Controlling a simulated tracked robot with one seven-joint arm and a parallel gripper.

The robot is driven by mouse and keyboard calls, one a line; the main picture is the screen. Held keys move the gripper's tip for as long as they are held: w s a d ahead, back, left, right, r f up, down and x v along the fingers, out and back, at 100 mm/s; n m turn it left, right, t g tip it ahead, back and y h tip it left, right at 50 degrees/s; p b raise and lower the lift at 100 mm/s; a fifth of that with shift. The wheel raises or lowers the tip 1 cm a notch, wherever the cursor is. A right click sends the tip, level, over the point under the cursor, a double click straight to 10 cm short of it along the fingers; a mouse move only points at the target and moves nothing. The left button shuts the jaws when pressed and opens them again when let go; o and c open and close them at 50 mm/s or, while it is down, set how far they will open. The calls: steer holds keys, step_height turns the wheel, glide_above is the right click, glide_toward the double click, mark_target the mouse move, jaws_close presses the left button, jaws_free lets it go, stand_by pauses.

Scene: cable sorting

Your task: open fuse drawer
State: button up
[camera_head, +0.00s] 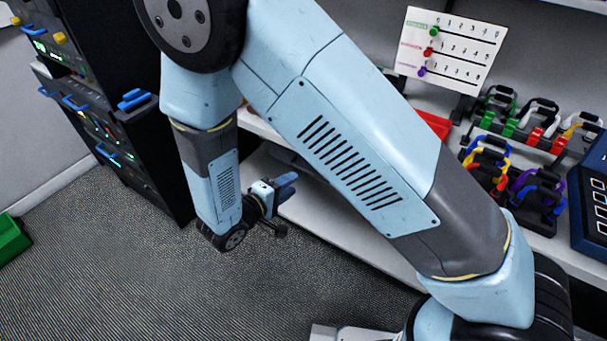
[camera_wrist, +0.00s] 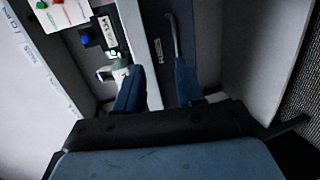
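In the wrist view a dark panel (camera_wrist: 156,28), seemingly a drawer front, lies beyond my gripper (camera_wrist: 160,70). It carries small white lettering that I cannot read clearly. A thin grey bar handle (camera_wrist: 173,38) stands on it, with its near end close to the right fingertip. The two blue fingers are apart with nothing visible between them. Whether the handle lies between them in depth, I cannot tell. In the head view my gripper (camera_head: 285,183) is by the lower front of the white shelf unit, and my arm hides much of that area. A dark edge (camera_head: 285,156) shows behind it.
The shelf (camera_head: 560,248) holds several coloured clamp-like items (camera_head: 489,160), a label card (camera_head: 450,50) and a blue box (camera_head: 590,205). A dark rack (camera_head: 120,110) with blue handles stands left. A green bin (camera_head: 12,238) lies on the floor. Floor between is clear.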

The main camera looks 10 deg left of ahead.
step_height(320, 180, down, 3)
steer(key=s+a+n+t+y, duration=0.1)
steer(key=s+a+y, duration=0.1)
steer(key=x, duration=1.3)
steer(key=shift+w+d+r, duration=0.15)
steer(key=shift+w+r, duration=0.05)
steer(key=shift+w, duration=0.1)
steer(key=shift+c, duration=0.3)
jaws_close()
